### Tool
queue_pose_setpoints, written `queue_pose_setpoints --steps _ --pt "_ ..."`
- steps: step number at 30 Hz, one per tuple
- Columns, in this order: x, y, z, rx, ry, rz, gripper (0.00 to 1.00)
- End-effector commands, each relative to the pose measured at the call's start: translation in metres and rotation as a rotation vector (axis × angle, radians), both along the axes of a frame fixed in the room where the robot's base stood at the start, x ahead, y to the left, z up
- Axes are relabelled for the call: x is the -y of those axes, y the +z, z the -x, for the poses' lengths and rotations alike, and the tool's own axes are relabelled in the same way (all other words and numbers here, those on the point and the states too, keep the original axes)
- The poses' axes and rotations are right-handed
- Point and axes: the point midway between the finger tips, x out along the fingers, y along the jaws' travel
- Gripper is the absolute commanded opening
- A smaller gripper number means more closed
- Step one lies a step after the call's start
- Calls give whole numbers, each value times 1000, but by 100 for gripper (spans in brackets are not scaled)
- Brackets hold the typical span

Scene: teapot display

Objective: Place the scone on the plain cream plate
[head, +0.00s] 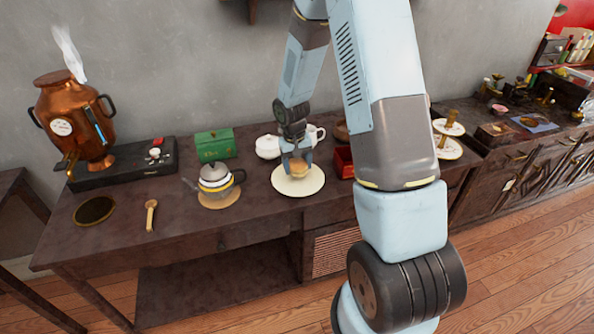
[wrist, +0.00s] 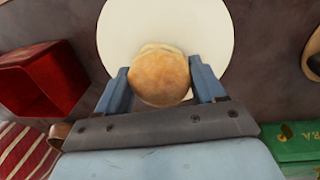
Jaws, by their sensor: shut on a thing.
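The scone (wrist: 160,76) is round and golden brown, between the two fingers of my gripper (wrist: 161,86) in the wrist view. My gripper is shut on it. The plain cream plate (head: 310,185) lies on the dark table in the head view, with the gripper and the scone (head: 298,168) over it. The plate (wrist: 213,32) also fills the top middle of the wrist view behind the scone. I cannot tell whether the scone touches the plate.
A red box (head: 343,160) stands right of the plate. White crockery (head: 267,147) and a green box (head: 215,145) stand behind and to the left. A teapot (head: 215,178) on a round mat, a wooden spoon (head: 150,213) and a copper urn (head: 72,115) are further left. The table front is fairly clear.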

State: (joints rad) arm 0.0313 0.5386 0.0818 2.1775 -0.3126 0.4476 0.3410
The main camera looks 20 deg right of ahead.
Motion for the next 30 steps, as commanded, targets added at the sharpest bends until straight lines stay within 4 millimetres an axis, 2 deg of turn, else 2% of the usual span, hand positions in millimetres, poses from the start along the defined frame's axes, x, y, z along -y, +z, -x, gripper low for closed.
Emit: queue_pose_setpoints --steps 3,6,15,16,24,30 --pt "0 -18 2 -5 0 1 38" --pt "0 -25 1 -2 0 0 38" --pt "0 -26 1 -2 -1 0 38" --pt "0 -26 1 -2 -1 0 71" --pt "1 -26 1 -1 -1 0 95" --pt "1 -26 1 -1 -2 0 95"
